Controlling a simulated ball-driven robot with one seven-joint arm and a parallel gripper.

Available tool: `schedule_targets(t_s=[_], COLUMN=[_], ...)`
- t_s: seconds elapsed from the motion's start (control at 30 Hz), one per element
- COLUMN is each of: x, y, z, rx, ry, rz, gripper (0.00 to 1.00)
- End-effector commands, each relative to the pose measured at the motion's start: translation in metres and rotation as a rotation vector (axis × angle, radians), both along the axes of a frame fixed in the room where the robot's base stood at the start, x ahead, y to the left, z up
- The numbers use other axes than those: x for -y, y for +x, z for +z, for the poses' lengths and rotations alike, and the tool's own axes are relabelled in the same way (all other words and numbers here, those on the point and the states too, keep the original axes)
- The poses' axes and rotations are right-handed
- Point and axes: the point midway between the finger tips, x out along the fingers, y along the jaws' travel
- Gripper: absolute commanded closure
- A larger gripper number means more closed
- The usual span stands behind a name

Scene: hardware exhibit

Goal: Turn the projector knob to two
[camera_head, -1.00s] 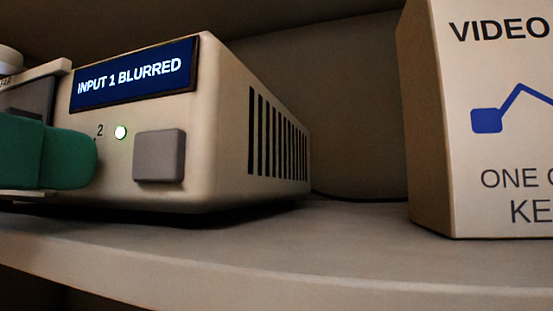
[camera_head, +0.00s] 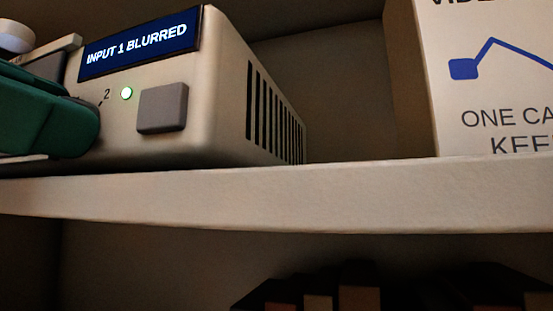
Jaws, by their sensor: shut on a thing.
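The cream projector (camera_head: 215,125) stands on a shelf at the left. Its blue display (camera_head: 138,43) reads "INPUT 1 BLURRED". Below the display are a dial mark "2" (camera_head: 107,94), a lit green-white lamp (camera_head: 126,93) and a square grey button (camera_head: 162,108). My gripper (camera_head: 50,112), with green fingers, is at the left edge, against the projector front just left of the "2". It is shut at the knob's place. The fingers hide the knob, so its pointing direction cannot be seen.
A cream box (camera_head: 500,85) with a blue line drawing and printed text stands on the shelf at the right. The shelf's front edge (camera_head: 330,198) runs below both. Dark objects (camera_head: 360,290) sit on a lower level. The gap between projector and box is clear.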

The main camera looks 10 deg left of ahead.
Motion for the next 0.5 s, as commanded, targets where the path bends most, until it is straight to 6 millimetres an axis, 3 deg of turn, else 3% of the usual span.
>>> schedule_targets(t_s=[0.5], x=[0.0001], y=[0.0], z=[-0.001], rx=[0.039], ry=[0.484], rz=[-0.001], gripper=[1.0])
